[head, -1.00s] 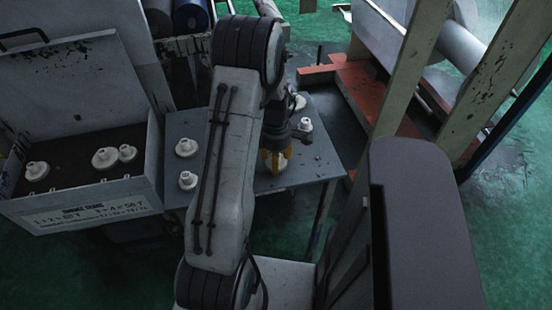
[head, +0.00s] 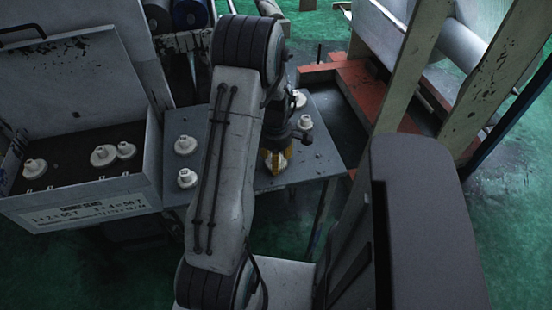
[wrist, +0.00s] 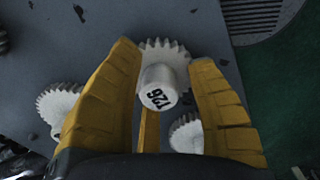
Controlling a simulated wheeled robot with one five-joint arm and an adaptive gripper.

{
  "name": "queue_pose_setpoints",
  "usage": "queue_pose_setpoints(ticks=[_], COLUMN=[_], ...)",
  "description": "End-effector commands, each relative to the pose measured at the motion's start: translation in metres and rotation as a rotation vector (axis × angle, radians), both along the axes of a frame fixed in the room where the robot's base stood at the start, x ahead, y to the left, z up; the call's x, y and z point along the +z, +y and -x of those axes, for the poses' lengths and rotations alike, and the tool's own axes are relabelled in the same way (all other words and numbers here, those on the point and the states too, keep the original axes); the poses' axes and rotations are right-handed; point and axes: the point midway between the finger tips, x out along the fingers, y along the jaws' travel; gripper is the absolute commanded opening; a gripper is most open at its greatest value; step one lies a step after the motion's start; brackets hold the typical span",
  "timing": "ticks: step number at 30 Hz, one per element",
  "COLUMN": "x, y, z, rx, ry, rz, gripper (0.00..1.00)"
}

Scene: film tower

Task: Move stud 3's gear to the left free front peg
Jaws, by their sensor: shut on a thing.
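My gripper (wrist: 165,60) has yellow fingers shut on the hub of a white toothed gear (wrist: 161,88), which bears a dark mark that looks like 26T. In the head view my gripper (head: 277,160) is over the front right of the grey plate (head: 312,170), partly hidden by my arm. I cannot tell whether the held gear touches the plate. Two white gears (head: 186,144) (head: 187,178) sit at the plate's left, and two more (head: 305,122) (head: 298,98) at its right. I cannot tell which stud is number 3.
An open grey crate (head: 90,190) with several white gears (head: 103,155) stands left of the plate. Slanted beams (head: 410,60) and a red step (head: 365,90) stand at the right.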

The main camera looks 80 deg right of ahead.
Motion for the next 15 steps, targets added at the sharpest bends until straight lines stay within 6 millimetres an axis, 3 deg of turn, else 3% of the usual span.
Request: queue_pose_setpoints(ticks=[2, 3, 10, 15], x=[-0.0017, -0.0017, -0.0012, -0.0012], y=[0.0, -0.0001, 0.0, 0.0], z=[0.0, 0.0, 0.0, 0.0], rx=[0.0, 0.0, 0.0, 0.0], ry=[0.0, 0.0, 0.0, 0.0], rz=[0.0, 0.0, 0.0, 0.0], gripper=[0.18, 0.53, 0.74, 0.76])
